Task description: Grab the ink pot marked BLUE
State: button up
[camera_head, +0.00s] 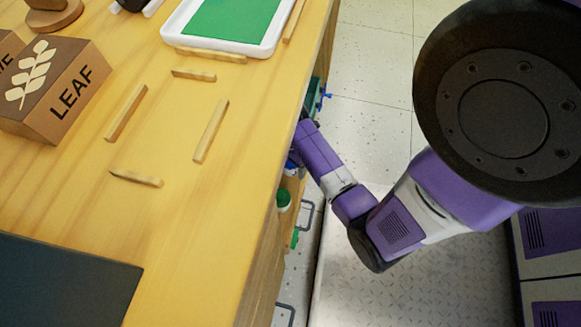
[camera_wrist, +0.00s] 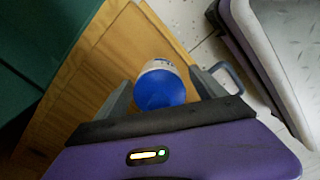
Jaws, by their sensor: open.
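A pot with a round blue lid (camera_wrist: 160,90) and a pale label stands on a wooden shelf (camera_wrist: 110,65) in the wrist view. The label has blue marks too foreshortened to read. My gripper (camera_wrist: 161,76) is open, with one dark finger on each side of the pot. I cannot tell whether either finger touches it. In the head view my arm reaches down beside the table's right edge, and the gripper's end is mostly hidden by the table.
A green-topped pot (camera_head: 284,200) sits on the shelf below the table edge. The tabletop (camera_head: 200,215) holds wooden sticks, a LEAF block (camera_head: 62,95) and a white tray (camera_head: 228,45). A dark green surface (camera_wrist: 40,45) is left of the shelf in the wrist view.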

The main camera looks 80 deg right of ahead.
grip_shut()
dwell(0.3)
jog(key=shift+r, duration=0.1)
